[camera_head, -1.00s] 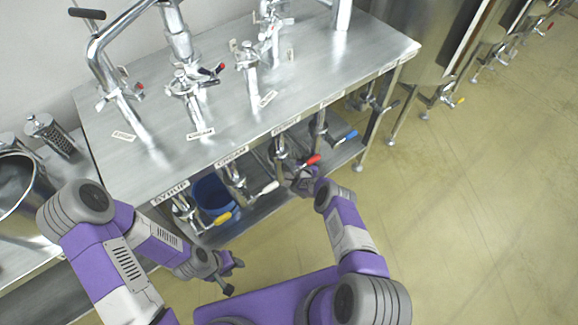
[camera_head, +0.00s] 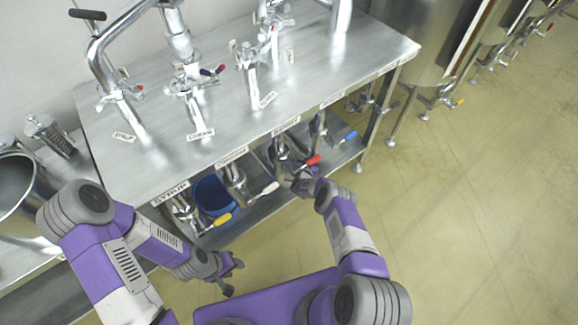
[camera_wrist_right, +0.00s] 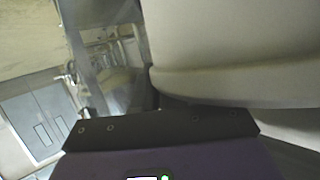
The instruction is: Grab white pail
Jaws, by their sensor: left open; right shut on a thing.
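A large off-white rounded body with a rim, which looks like the white pail (camera_wrist_right: 235,50), fills the right side of the right wrist view, very close to the camera. I cannot make the pail out in the head view, where the table top and valves cover much of the shelf below. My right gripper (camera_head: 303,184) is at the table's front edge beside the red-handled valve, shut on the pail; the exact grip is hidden. My left gripper (camera_head: 230,275) is open and empty, above the floor in front of the table.
A steel table (camera_head: 250,110) carries pipes and valves. Several valves with coloured handles (camera_head: 222,220) hang along its front. A blue bucket (camera_head: 213,193) stands on the lower shelf. A steel pot (camera_head: 18,195) is at the left. The floor (camera_head: 480,230) at the right is clear.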

